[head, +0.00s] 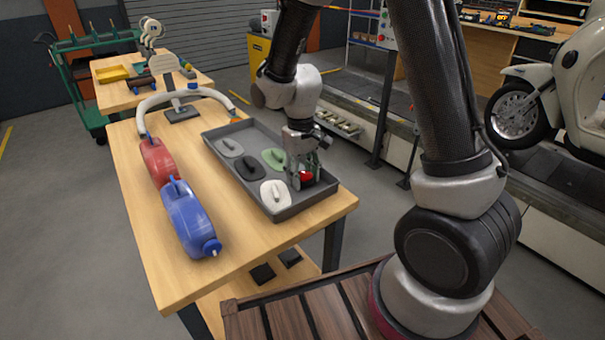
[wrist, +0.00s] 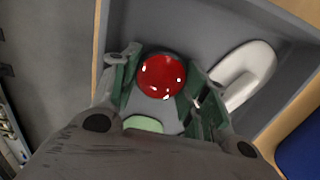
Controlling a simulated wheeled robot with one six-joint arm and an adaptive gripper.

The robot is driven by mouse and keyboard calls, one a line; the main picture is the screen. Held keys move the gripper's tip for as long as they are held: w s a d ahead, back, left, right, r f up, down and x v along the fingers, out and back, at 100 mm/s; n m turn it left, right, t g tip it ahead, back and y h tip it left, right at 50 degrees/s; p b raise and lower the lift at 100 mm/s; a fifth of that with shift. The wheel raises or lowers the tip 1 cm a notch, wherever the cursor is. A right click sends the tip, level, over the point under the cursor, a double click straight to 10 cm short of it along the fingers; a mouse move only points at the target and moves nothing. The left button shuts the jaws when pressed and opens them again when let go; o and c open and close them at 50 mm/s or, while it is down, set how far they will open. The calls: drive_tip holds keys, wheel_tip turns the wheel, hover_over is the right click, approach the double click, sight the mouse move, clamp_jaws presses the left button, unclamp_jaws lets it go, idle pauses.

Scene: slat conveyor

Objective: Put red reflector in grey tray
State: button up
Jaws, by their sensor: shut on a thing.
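The red reflector (wrist: 161,76) is a round, glossy red disc between the two fingers of my gripper (wrist: 160,85) in the wrist view. My gripper is shut on it, with a finger at each side. In the head view the red reflector (head: 305,176) shows at the fingertips of my gripper (head: 303,180), over the near right part of the grey tray (head: 229,181). The grey tray lies on the wooden table. I cannot tell whether the reflector touches the tray floor.
The tray holds a white piece (head: 275,194), a black piece (head: 252,164), a green piece (head: 274,158) and a grey piece (head: 230,148). A blue jug (head: 190,218) and a red jug (head: 158,161) lie left of the tray. A white curved part on a stand (head: 183,103) is behind.

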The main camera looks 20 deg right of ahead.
sight(301, 173)
drive_tip(key=o, duration=1)
wheel_tip(301, 173, up, 11)
drive_tip(key=s+d+r+m+t, duration=0.2)
drive_tip(key=s+d+r, duration=0.6)
drive_tip(key=d+r, duration=0.15)
drive_tip(key=s+d+r+t, duration=0.1)
drive_tip(key=s, duration=0.3)
drive_tip(key=s+d+r+m+t, duration=0.1)
drive_tip(key=s+d, duration=0.1)
drive_tip(key=s, duration=0.1)
drive_tip(key=s+d+r, duration=0.1)
drive_tip(key=s+d, duration=0.1)
drive_tip(key=s, duration=0.2)
drive_tip(key=shift+s+d+r+m+t, duration=0.1)
drive_tip(key=shift+s+d+m+t, duration=0.2)
drive_tip(key=shift+s+t, duration=0.1)
drive_tip(key=shift+w, duration=0.1)
